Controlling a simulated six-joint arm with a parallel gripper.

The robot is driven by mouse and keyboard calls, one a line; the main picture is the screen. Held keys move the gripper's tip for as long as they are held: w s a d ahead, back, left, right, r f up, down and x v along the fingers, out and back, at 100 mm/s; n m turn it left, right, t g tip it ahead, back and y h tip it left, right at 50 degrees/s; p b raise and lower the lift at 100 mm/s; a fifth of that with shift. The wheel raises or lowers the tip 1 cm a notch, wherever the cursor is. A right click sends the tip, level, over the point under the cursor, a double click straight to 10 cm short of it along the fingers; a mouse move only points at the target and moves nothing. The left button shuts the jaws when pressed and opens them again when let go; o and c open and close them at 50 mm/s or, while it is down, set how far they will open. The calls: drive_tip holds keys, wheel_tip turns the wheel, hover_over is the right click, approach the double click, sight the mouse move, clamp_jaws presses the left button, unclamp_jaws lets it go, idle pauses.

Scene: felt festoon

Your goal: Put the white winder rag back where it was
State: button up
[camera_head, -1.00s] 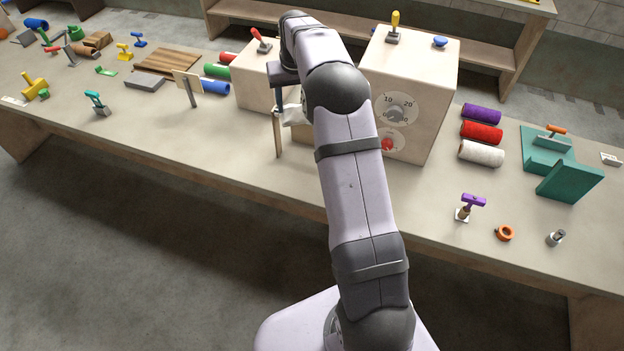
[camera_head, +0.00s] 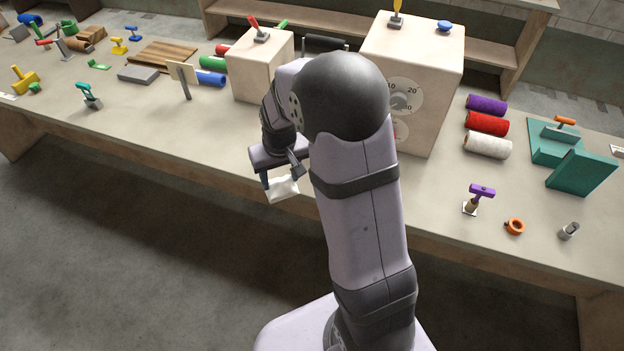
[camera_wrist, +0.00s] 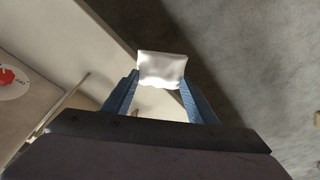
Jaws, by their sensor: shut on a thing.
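The white rag (camera_head: 283,189) is a small pale cloth. My gripper (camera_head: 281,178) is shut on it and holds it at the bench's front edge in the head view. In the wrist view the rag (camera_wrist: 162,68) sits between the two blue fingers of my gripper (camera_wrist: 161,85), its far end sticking out past the tips. The grey floor shows beyond the rag on the right and the pale bench top on the left. I cannot tell its exact height above the bench.
A tall box with dials (camera_head: 420,75) and a smaller box with a red lever (camera_head: 262,70) stand behind my arm. Purple, red and white rolls (camera_head: 487,145) lie to the right, near a green stand (camera_head: 580,172). A purple-handled tool (camera_head: 478,198) stands at the front right.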

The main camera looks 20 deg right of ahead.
drive_tip(key=shift+s+a+f+b, duration=0.1)
drive_tip(key=shift+s+f+b, duration=0.35)
drive_tip(key=shift+f, duration=0.6)
drive_tip(key=w+d+m+b, duration=0.4)
drive_tip(key=w+d+b, duration=0.2)
drive_tip(key=w+d, duration=0.4)
drive_tip(key=shift+w+d+r+g+b, duration=0.15)
drive_tip(key=shift+d+g+b, duration=0.2)
drive_tip(key=shift+d, duration=1.45)
drive_tip(key=shift+f+p, duration=1.65)
drive_tip(key=shift+f, duration=3.3)
drive_tip(key=shift+f, duration=0.15)
drive_tip(key=o, duration=0.9)
